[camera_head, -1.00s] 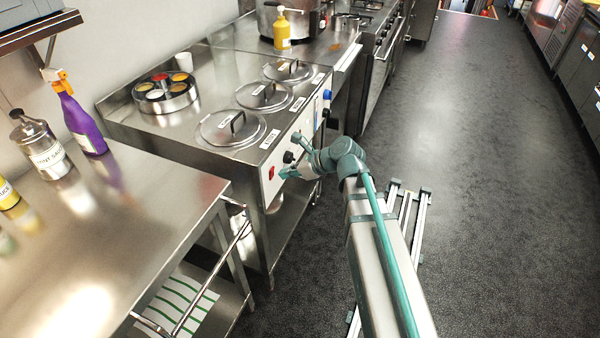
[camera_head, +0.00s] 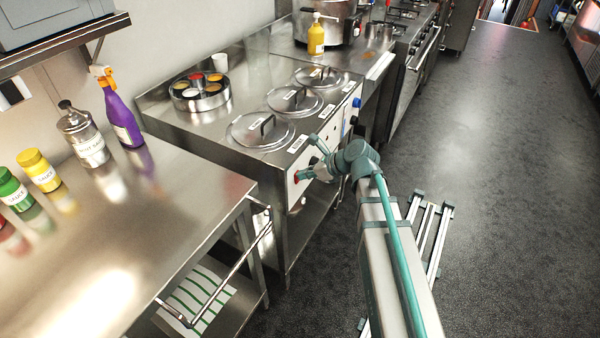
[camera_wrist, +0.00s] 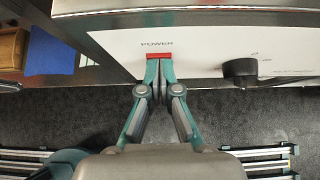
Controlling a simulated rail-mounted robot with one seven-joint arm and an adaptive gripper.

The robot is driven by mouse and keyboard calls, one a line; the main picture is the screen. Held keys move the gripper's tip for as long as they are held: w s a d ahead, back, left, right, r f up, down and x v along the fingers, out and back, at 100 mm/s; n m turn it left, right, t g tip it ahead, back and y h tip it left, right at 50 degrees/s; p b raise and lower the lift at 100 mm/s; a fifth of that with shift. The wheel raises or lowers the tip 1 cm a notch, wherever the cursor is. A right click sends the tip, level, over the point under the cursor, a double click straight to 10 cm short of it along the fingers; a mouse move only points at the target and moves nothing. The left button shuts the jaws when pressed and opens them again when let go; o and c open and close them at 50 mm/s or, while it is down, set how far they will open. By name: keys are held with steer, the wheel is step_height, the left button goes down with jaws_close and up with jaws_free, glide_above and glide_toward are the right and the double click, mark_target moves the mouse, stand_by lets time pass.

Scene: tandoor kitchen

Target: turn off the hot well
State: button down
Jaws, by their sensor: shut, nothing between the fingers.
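The hot well (camera_head: 200,150) is a steel counter with three round lidded wells and a white front panel. In the wrist view, the red power switch (camera_wrist: 160,56) sits on that panel under the word POWER. My gripper (camera_wrist: 159,64) is shut and empty, its fingertips together right at the lower edge of the switch. They appear to touch it, and part of it may be hidden behind them. In the head view, my gripper (camera_head: 300,176) is at the near end of the front panel, where only a little red shows at the tips.
A black knob (camera_wrist: 240,70) is to the right of the switch. A blue knob (camera_head: 357,102) is farther along the panel. A steel table (camera_head: 130,230) with bottles stands at the near left. The floor (camera_head: 500,200) to the right is clear.

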steer(key=shift+r+p, duration=0.75)
steer(key=shift+p, duration=0.3)
steer(key=shift+d, duration=0.1)
steer(key=p+v, duration=0.1)
steer(key=v, duration=1.2)
steer(key=shift+s+d+f, duration=0.1)
steer(key=shift+f, duration=0.05)
